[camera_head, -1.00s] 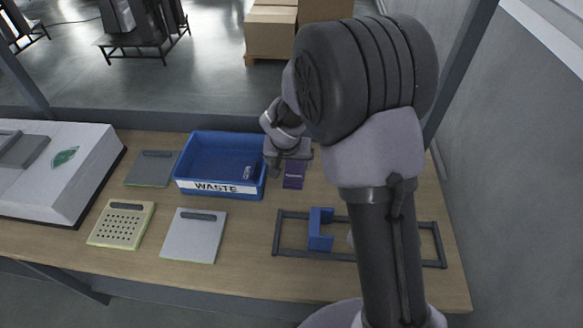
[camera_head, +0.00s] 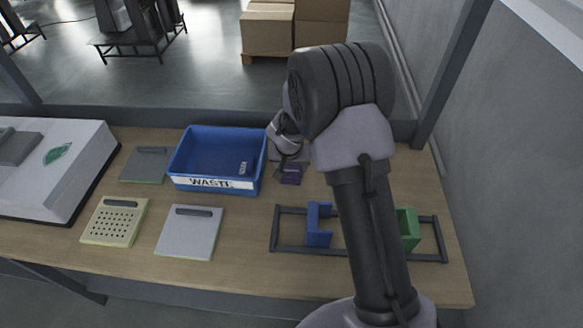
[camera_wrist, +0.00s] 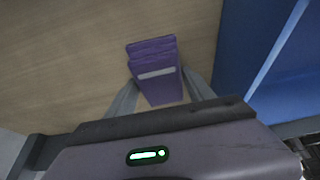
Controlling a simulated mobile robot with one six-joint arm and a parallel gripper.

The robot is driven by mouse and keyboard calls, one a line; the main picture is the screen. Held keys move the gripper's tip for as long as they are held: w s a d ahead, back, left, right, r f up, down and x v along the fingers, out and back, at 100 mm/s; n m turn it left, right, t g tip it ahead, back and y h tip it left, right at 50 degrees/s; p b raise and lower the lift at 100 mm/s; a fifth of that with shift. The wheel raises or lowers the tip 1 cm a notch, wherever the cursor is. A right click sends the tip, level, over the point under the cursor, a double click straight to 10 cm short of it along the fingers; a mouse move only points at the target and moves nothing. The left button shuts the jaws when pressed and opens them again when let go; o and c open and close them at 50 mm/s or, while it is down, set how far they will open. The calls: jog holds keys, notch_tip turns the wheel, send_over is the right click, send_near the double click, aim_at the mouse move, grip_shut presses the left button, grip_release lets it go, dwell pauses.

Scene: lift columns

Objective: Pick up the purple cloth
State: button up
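The purple cloth (camera_head: 290,176) is a small folded piece on the wooden table, just right of the blue waste bin. In the wrist view the cloth (camera_wrist: 155,72) shows stacked folds and a pale band across it. My gripper (camera_head: 289,162) is low over the cloth and hides part of it in the head view. In the wrist view my gripper (camera_wrist: 158,77) has its two fingers apart, one on each side of the cloth. I cannot tell whether the fingertips touch its sides.
The blue waste bin (camera_head: 213,184) stands close left of my gripper; its wall (camera_wrist: 262,60) fills the right of the wrist view. A dark rack (camera_head: 275,228) with a blue holder (camera_head: 319,238) and a green holder (camera_head: 410,230) lies in front. Flat panels (camera_head: 190,238) lie left.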

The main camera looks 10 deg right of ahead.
aim_at(291, 166)
jog(key=c, duration=0.4)
jog(key=shift+o, duration=0.2)
notch_tip(291, 166, up, 10)
jog(key=p, duration=0.3)
jog(key=shift+p, duration=0.35)
